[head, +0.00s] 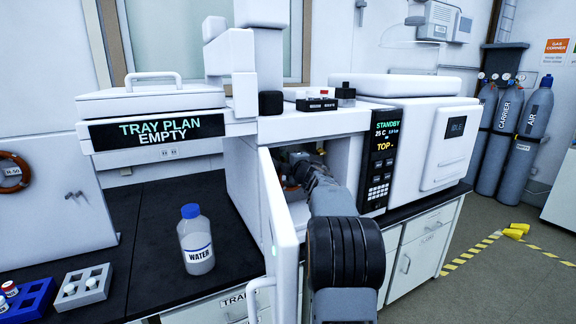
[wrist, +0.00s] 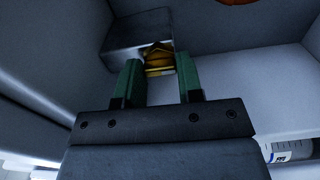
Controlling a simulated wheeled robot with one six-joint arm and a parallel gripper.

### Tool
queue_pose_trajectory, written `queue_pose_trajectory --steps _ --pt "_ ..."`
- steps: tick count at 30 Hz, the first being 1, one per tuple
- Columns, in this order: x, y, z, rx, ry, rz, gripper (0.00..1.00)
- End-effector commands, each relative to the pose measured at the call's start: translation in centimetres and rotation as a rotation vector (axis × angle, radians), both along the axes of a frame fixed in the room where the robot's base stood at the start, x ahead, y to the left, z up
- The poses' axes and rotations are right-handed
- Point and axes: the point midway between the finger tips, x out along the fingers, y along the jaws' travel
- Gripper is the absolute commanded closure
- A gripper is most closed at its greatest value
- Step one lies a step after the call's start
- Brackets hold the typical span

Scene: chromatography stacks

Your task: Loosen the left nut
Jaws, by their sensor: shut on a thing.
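A brass-coloured nut (wrist: 158,56) sits against a dark grey block in the wrist view, between the two green fingers of my gripper (wrist: 158,68). My gripper is shut on this nut. In the head view my arm reaches into the open compartment of the white instrument, and my gripper (head: 297,160) shows only partly there. The nut cannot be made out in the head view. Only one nut is clear, so I cannot tell from these frames whether another lies to its right.
The open white door (head: 283,240) stands close to the left of my arm. The display panel (head: 383,150) reads STANDBY on the right. A water bottle (head: 196,242) and vial racks (head: 82,287) stand on the black bench. An orange curved part (wrist: 238,2) shows at the wrist view's top edge.

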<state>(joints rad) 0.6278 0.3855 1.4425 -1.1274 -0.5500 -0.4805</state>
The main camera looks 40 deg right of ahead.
Motion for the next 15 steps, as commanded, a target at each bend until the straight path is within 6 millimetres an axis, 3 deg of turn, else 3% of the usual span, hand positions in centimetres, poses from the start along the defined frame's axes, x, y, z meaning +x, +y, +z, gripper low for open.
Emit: queue_pose_trajectory --steps 15 --pt "-0.01 -0.02 0.0 -0.045 0.007 0.0 0.9"
